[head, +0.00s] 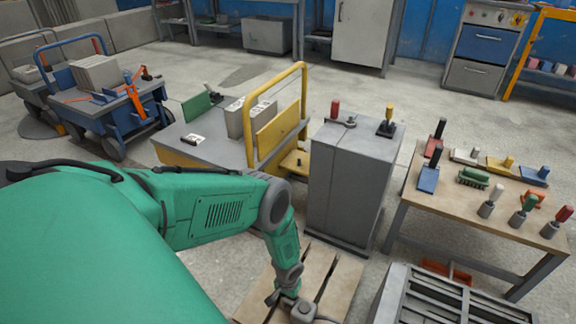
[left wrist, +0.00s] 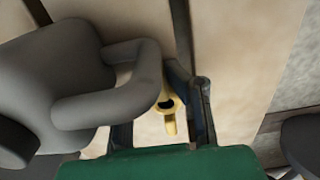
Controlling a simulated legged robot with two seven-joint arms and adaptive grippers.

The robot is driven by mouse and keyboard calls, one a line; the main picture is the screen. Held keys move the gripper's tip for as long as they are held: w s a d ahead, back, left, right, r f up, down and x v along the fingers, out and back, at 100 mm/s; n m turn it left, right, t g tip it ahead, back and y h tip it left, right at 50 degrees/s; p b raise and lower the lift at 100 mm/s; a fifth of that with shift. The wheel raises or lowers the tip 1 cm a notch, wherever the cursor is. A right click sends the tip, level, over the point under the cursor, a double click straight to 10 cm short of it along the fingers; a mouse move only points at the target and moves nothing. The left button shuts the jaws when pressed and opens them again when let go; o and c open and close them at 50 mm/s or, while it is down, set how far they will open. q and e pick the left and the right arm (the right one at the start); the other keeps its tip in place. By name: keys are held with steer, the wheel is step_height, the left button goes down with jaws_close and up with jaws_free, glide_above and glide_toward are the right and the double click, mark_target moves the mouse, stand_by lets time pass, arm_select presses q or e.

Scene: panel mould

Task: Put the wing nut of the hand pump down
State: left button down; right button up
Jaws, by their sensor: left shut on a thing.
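In the left wrist view, a small yellow wing nut (left wrist: 169,123) with a dark hole sits between the two dark fingers of my left gripper (left wrist: 166,104). The gripper is shut on it. In the head view my green arm comes in from the left and reaches down at the bottom middle. There the left gripper (head: 302,309) is over a pale slatted wooden pallet (head: 334,273), and the wing nut cannot be made out. The gap between nut and slats is hard to judge. I cannot pick out the hand pump with certainty. My right gripper is out of view.
A grey cabinet (head: 345,185) stands just behind the pallet. A wooden table (head: 415,200) with several coloured-handled tools is at the right. A grey slatted frame (head: 440,300) stands right of the pallet. A yellow-railed cart (head: 205,153) is behind my arm.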

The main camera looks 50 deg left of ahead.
arm_select(q)
steer(key=c, duration=1.9)
jaws_free()
step_height(320, 180, up, 12)
steer(key=p, duration=1)
steer(key=s+d+r+m+h, duration=0.1)
steer(key=s+d+r, duration=0.2)
steer(key=d+r, duration=0.3)
steer(key=s+r+m, duration=0.1)
steer(key=s+r, duration=0.3)
steer(key=r, duration=0.3)
steer(key=s+d+r+m, duration=0.1)
steer(key=s+r, duration=0.4)
steer(key=r, duration=0.2)
steer(key=s+d+r+m+y, duration=0.1)
steer(key=s+r, duration=0.4)
steer(key=r, duration=0.3)
steer(key=shift+s+d+t, duration=0.15)
steer(key=shift+d+t, duration=0.05)
steer(key=shift+t, duration=0.1)
steer(key=shift+r, duration=0.15)
